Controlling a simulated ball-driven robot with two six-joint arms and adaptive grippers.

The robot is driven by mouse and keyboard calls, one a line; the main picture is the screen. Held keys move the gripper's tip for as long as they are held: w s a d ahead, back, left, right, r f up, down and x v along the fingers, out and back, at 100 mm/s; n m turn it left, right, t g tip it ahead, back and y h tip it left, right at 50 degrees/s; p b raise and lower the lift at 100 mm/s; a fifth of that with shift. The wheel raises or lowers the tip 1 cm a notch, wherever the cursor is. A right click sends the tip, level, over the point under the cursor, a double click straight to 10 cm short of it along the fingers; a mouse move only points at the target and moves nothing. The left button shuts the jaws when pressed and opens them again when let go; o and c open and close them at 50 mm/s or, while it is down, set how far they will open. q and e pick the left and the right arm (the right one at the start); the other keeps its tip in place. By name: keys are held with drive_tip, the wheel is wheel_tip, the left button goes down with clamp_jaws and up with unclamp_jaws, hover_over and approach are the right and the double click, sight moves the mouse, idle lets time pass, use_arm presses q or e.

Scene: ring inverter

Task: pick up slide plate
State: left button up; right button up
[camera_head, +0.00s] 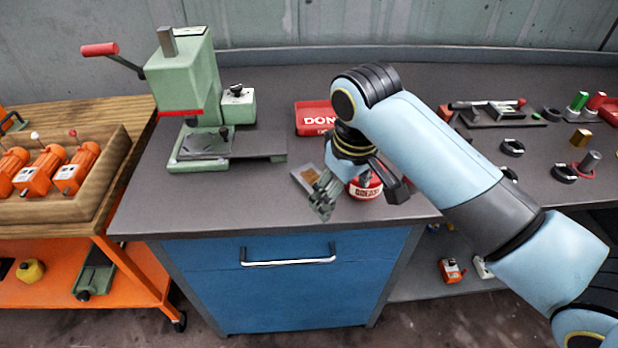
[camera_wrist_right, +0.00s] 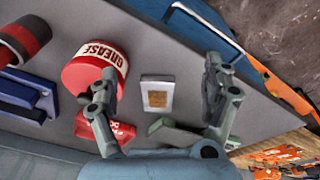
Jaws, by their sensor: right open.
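A small light grey plate with a tan square on it, which looks like the slide plate (camera_head: 307,176), lies on the dark bench top near its front edge. In the right wrist view the plate (camera_wrist_right: 157,95) lies flat between and beyond the two fingers, with a gap on each side. My right gripper (camera_wrist_right: 160,88) is open and empty above it. In the head view the right gripper (camera_head: 358,190) hangs over the bench just right of the plate, and a finger partly hides the plate. My left gripper is not in view.
A red grease can (camera_wrist_right: 95,66) stands close beside one finger; the can (camera_head: 366,188) also shows behind the gripper. A red DONE tray (camera_head: 314,117) lies behind. A green press (camera_head: 187,75) stands to the left. Bench space between press and plate is clear.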

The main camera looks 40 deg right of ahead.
drive_tip(key=g, duration=0.2)
approach(311, 176)
drive_tip(key=f, duration=0.3)
drive_tip(key=shift+w+d+f+m+y, duration=0.1)
drive_tip(key=shift+d+f+m+y, duration=0.2)
drive_tip(key=shift+d+y, duration=0.1)
drive_tip(key=f, duration=0.4)
drive_tip(key=shift+s+a+f+p, duration=0.1)
drive_tip(key=shift+s+f+p, duration=0.05)
drive_tip(key=shift+s+p, duration=0.2)
drive_tip(key=shift+w+f, duration=0.1)
drive_tip(key=shift+f, duration=0.5)
drive_tip(key=shift+r, duration=0.1)
clamp_jaws()
